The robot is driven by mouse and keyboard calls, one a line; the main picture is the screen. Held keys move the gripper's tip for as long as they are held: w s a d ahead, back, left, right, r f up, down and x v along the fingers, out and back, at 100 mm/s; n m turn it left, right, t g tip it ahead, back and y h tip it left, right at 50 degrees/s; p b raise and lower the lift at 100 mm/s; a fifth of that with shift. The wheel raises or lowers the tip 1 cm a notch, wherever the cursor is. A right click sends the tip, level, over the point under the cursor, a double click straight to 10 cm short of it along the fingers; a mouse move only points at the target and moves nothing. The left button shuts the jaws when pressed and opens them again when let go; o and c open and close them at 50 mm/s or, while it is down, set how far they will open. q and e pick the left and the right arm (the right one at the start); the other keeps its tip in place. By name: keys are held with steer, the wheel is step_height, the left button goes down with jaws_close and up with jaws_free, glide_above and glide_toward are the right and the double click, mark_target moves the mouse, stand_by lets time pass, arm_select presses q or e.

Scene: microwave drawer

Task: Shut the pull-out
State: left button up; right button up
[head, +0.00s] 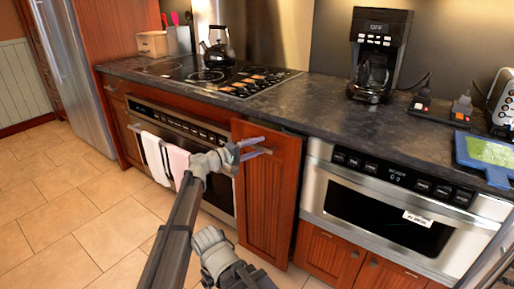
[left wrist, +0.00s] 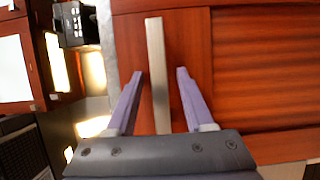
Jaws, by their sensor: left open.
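The pull-out (head: 268,205) is a tall, narrow red-brown wood front between the oven and the microwave drawer. It stands out from the cabinet line, with its side showing behind the front. My left gripper (head: 252,147) is at its upper part, by the handle. In the left wrist view, the pale bar handle (left wrist: 155,40) runs between the two purple fingers of my open left gripper (left wrist: 160,73). There is a visible gap on both sides of the bar. The wood front (left wrist: 255,70) fills the right of that view. My right gripper does not show.
The oven (head: 185,140) with hanging towels (head: 177,163) is left of the pull-out. The microwave drawer (head: 390,205) is on the right. A dark counter (head: 325,110) runs above, with a coffee maker (head: 378,60). Tiled floor (head: 80,215) is clear at left.

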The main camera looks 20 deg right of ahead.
arm_select(q)
steer(key=v, duration=0.7)
steer(key=shift+s+a, duration=0.15)
steer(key=shift+a, duration=0.25)
